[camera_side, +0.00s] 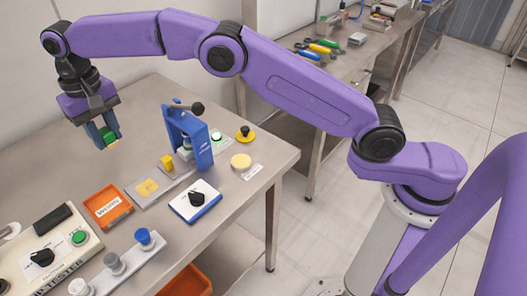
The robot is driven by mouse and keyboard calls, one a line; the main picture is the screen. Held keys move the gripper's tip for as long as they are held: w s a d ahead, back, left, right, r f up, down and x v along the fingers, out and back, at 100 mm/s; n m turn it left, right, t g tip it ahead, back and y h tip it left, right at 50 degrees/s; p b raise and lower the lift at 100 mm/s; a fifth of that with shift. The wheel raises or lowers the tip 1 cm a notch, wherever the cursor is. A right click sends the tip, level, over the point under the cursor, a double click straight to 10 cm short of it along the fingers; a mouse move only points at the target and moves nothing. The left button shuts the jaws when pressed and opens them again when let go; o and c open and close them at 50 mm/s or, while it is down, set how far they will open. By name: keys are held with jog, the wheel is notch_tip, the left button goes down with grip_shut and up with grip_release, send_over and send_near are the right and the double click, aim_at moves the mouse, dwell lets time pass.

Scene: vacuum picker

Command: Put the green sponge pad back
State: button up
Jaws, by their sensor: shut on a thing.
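My gripper (106,138) is at the upper left of the side view, raised above the back left part of the steel table. Its blue fingers are shut on a small green pad (107,136), the green sponge pad. A yellowish bit shows at the pad's lower edge. The pad is held clear of the table, and the fingers hide part of it. I cannot make out a marked place for the pad.
The steel table (255,185) carries a blue press (203,148), an orange tray (107,207), a white box with a black knob (195,201), a yellow disc (241,161), a tester (50,258) and a rack of knobbed pieces (115,264). The table's back left is clear.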

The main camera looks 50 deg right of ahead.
jog(key=shift+r, duration=1.2)
jog(key=shift+d+r, duration=0.1)
jog(key=shift+r, duration=0.15)
jog(key=d, duration=0.2)
send_over(266, 152)
notch_tip(266, 152, down, 12)
jog(key=shift+m, duration=0.3)
jog(key=shift+f, duration=4.6)
